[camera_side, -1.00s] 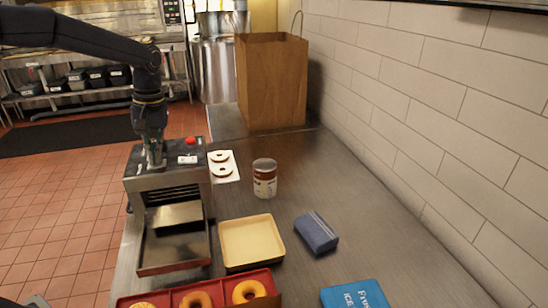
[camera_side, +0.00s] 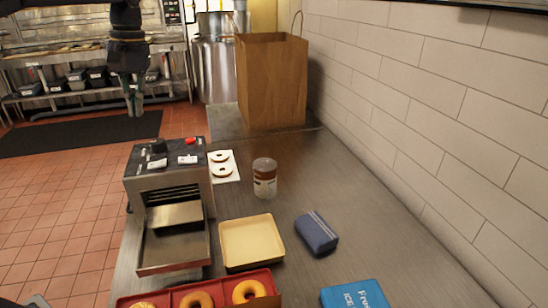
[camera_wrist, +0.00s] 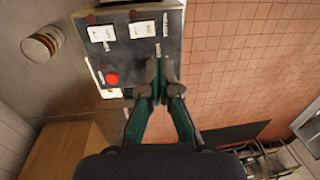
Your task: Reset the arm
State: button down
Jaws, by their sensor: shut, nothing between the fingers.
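My gripper (camera_side: 134,104) is shut and empty, hanging in the air above and behind the metal toaster machine (camera_side: 168,172) in the side view. In the wrist view my gripper (camera_wrist: 159,92) points down with its fingertips together near the edge of the machine's dark control panel (camera_wrist: 130,45). The panel carries a black knob (camera_side: 157,146), a red button (camera_side: 190,141) and white labelled switches. The red button also shows in the wrist view (camera_wrist: 112,79). In the side view my gripper touches nothing.
A paper bag (camera_side: 271,80) stands behind. Open floor lies left.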

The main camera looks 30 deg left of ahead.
jog(key=shift+s+a+r, duration=0.1)
jog(key=shift+r, duration=0.8)
jog(key=s+d+r+m+t, duration=0.2)
jog(key=s+d, duration=0.1)
jog(key=s, duration=0.4)
jog(key=s+d+r+m+t, duration=0.1)
jog(key=s+d+t, duration=0.15)
jog(key=s, duration=0.35)
jog(key=s+d+f+m+t, duration=0.1)
jog(key=s+d+f+m, duration=0.1)
jog(key=f, duration=0.3)
jog(key=s+d+f+m+t+h, duration=0.1)
jog(key=s+d+f+m, duration=0.1)
jog(key=f, duration=0.4)
jog(key=shift+s+f+m, duration=0.25)
jog(key=shift+s+m, duration=0.5)
jog(key=shift+m, duration=0.25)
